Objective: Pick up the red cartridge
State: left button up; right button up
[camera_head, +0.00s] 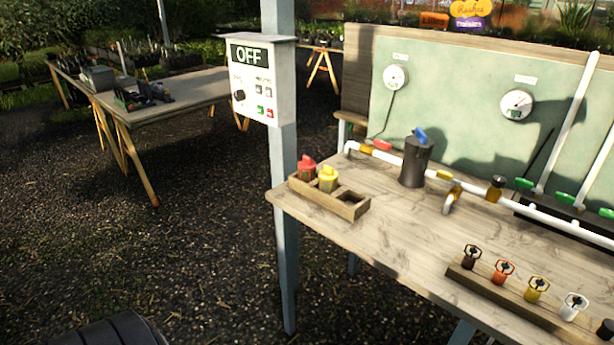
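The red cartridge (306,168) stands upright in the left compartment of a small wooden holder (329,203). The holder sits near the left corner of the wooden workbench (400,240). A yellow cartridge (328,180) stands in the middle compartment, close beside the red one. The right compartment looks empty. The lower part of the red cartridge is hidden by the holder's wall. Neither of my grippers can be made out in this view.
A black canister with a blue top (416,165) stands behind the holder, beside white pipes (560,222). A wooden rack (500,292) with several coloured valve-like pieces lies along the front right. A control box reading OFF (258,80) hangs on a post left of the bench.

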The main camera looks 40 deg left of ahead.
aim_at(306, 167)
jog(key=u, duration=1.4)
jog(key=i+l, duration=0.4)
